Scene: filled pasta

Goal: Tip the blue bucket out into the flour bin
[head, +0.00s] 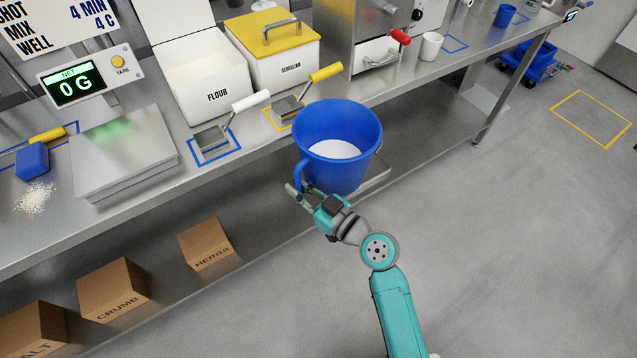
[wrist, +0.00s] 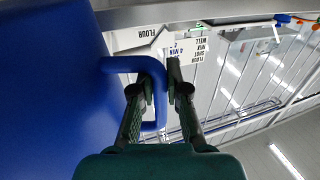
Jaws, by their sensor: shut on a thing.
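The blue bucket (head: 355,120) stands upright in the head view, in front of the bench edge, with white powder (head: 335,149) inside. My gripper (head: 296,194) is shut on the bucket's side handle. In the wrist view the handle (wrist: 122,64) passes between the fingers of my gripper (wrist: 161,90), and the bucket wall (wrist: 50,100) fills the left. The flour bin (head: 200,85) is a white box labelled FLOUR on the bench, with its lid up, left of and behind the bucket. Its contents are hard to make out.
The yellow-lidded semolina bin (head: 275,60) stands right of the flour bin. A white-handled scoop (head: 213,138) and a yellow-handled scoop (head: 290,105) lie before the bins. A scale (head: 125,160) stands left; its display reads 0 G.

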